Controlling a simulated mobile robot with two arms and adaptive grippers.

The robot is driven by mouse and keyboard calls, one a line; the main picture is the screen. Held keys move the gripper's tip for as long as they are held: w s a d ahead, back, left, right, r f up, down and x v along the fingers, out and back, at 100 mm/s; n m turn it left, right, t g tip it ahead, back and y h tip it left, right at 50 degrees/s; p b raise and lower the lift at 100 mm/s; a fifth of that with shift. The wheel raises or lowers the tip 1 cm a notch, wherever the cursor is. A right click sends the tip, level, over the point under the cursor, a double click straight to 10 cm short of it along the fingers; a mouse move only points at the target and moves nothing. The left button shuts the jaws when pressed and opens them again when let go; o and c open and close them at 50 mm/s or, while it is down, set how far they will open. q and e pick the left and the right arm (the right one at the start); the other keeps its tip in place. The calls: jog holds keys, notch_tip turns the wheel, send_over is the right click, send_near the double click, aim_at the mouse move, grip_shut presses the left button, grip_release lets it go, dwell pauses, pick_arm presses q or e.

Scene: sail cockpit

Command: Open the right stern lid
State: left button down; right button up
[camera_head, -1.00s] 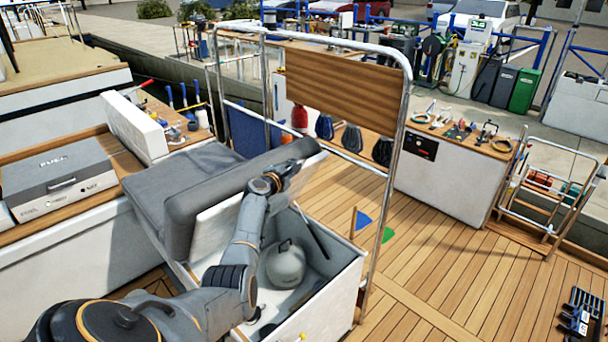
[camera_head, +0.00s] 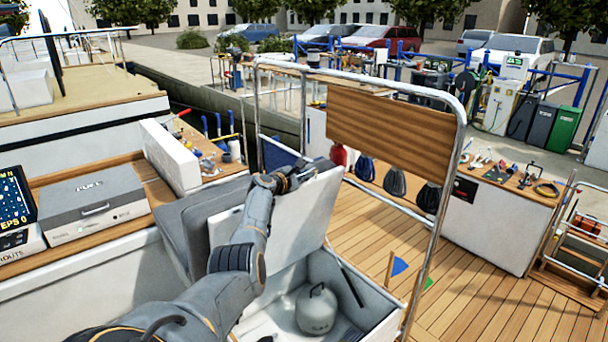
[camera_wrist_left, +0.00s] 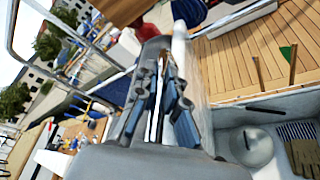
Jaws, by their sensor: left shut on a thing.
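The stern lid (camera_head: 305,217) stands raised steeply over its locker (camera_head: 381,294), its white underside facing the right. The open locker holds a grey gas bottle (camera_head: 316,308), which also shows in the left wrist view (camera_wrist_left: 250,147). My right gripper is out of view.
A steel rail frame (camera_head: 440,200) with a wooden board (camera_head: 390,128) rises just right of the locker. A white backrest panel (camera_head: 170,157) and a grey fuel box (camera_head: 93,202) stand at the left.

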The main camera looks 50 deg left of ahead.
pick_arm(q)
jog(key=shift+f, duration=0.15)
jog(key=c, duration=1.4)
grip_release()
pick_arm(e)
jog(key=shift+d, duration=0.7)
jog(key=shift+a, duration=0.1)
pick_arm(q)
jog(key=shift+v, duration=0.8)
jog(key=v, duration=1)
jog(key=shift+s, duration=0.2)
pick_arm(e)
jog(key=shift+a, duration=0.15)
